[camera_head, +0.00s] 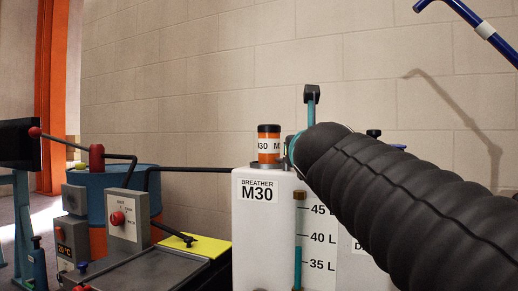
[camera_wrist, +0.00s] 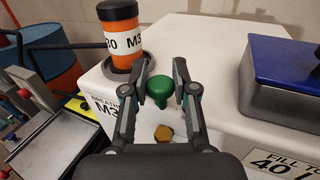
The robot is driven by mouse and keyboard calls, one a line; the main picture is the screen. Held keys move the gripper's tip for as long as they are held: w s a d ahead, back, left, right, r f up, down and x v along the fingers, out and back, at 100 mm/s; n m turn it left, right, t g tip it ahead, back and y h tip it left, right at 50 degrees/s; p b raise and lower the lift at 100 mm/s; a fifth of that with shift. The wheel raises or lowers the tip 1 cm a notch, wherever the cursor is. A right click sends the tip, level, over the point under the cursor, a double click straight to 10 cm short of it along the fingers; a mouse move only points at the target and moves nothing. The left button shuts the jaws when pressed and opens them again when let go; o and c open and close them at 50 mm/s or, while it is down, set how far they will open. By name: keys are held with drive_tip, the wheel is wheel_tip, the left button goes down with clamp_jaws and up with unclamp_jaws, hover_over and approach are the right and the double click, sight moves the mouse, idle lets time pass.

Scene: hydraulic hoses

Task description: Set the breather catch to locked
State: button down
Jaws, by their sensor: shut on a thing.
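The breather is an orange and black canister with an M30 band (camera_head: 269,145). It stands on a dark ring on top of the white tank (camera_head: 262,222), above the label "BREATHER M30". It also shows in the wrist view (camera_wrist: 121,37). A green knob (camera_wrist: 159,88), seemingly the breather catch, stands on the tank top just right of the breather. My gripper (camera_wrist: 163,76) is shut on this knob, one finger on each side. In the head view my black-sleeved arm hides most of the gripper and the knob. No locked or unlocked mark is readable.
A brass-coloured cap (camera_wrist: 163,134) sits near the tank's front edge. A blue-lidded box (camera_wrist: 285,75) stands on the tank at right. At left are a control box with a red knob (camera_head: 117,218) and a blue drum (camera_head: 82,180). A blue bent bar (camera_head: 480,27) hangs at upper right.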

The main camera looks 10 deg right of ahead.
drive_tip(key=shift+r, duration=0.1)
drive_tip(key=c, duration=1)
unclamp_jaws()
drive_tip(key=shift+o, duration=0.2)
drive_tip(key=v, duration=1.2)
drive_tip(key=shift+d, duration=0.1)
